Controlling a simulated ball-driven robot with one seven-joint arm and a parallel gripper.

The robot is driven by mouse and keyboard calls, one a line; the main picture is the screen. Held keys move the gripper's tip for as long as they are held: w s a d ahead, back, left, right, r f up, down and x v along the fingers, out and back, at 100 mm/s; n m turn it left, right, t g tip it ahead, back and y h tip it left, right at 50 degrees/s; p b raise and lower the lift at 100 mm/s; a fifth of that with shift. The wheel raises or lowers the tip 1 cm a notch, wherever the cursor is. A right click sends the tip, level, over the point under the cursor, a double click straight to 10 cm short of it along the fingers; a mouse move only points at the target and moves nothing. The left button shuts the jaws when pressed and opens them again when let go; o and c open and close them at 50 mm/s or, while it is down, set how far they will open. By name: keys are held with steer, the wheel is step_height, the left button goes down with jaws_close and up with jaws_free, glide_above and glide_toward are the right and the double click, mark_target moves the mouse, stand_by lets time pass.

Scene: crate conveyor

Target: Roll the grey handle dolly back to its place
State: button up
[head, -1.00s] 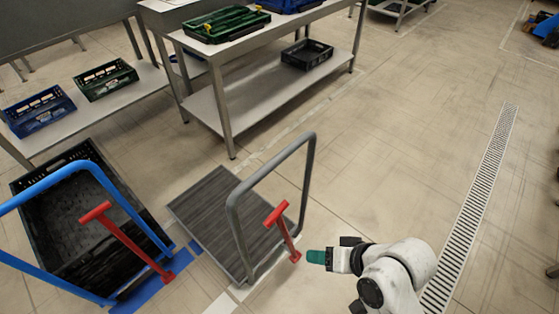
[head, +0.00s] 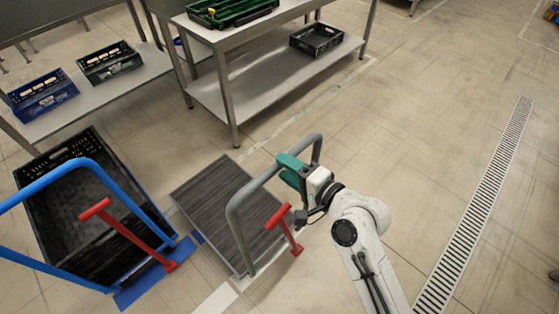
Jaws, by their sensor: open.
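The grey handle dolly has a dark ribbed deck (head: 212,203) and a grey tube handle (head: 238,201) standing at its right end. A red T-shaped lever (head: 286,226) stands beside the handle. My gripper (head: 288,168) is at the top bar of the handle, near its far corner. Its green fingers are open and overlap the bar in the picture. I cannot tell whether they touch it. The gripper hides part of the top bar.
A blue handle dolly (head: 125,193) carrying a black crate (head: 49,207) stands close on the left, over a blue floor marking. Steel tables (head: 235,137) with crates stand behind. A floor drain (head: 478,205) runs along the right. Open floor lies on the right.

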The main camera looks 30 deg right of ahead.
steer(key=shift+x, duration=1.5)
jaws_close()
